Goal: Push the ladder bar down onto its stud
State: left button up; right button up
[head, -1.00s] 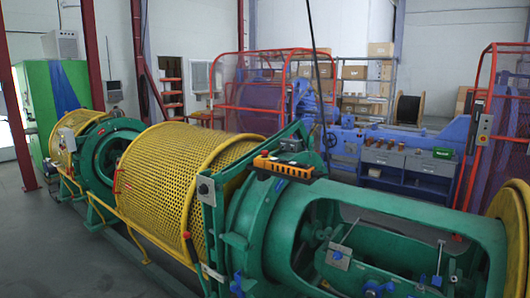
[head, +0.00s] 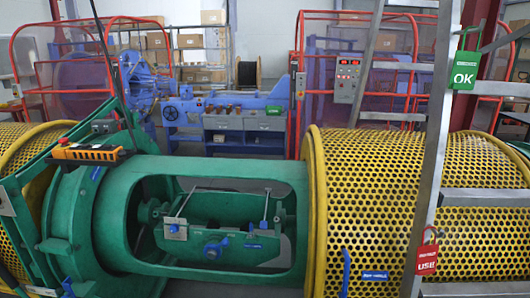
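A grey metal ladder (head: 432,150) stands at the right, in front of the yellow perforated guard. A green OK tag (head: 464,72) hangs near its upper part and a red padlock-shaped tag (head: 427,255) hangs low on its left rail. A grey bar (head: 505,40) slants up to the right beside the OK tag; I cannot tell for certain whether it is the ladder bar. I cannot make out the stud. Neither of my grippers shows in the head view.
The yellow perforated guard (head: 370,190) fills the right behind the ladder. The green strander frame (head: 210,170) with an open window lies in the middle. An orange-and-black box (head: 86,153) rests on it at left. A control panel (head: 347,80) stands behind on a red frame.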

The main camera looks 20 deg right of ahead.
aim_at(524, 31)
jog(key=k+l, duration=0.1)
jog(key=l, duration=0.8)
jog(key=k+l, duration=0.1)
jog(key=l, duration=0.8)
jog(key=k+l+z, duration=0.1)
jog(key=l, duration=0.8)
jog(key=k+l, duration=0.15)
jog(key=l, duration=0.25)
jog(key=k+l, duration=0.15)
jog(key=l, duration=0.25)
jog(key=k+l, duration=0.15)
jog(key=l, duration=0.25)
jog(key=k+l, duration=0.15)
jog(key=l, duration=0.2)
jog(key=k+l, duration=0.15)
jog(key=l, duration=0.25)
jog(key=k+l, duration=0.15)
jog(key=l, duration=0.25)
jog(key=k+l, duration=0.15)
jog(key=l, duration=0.25)
jog(key=z, duration=0.05)
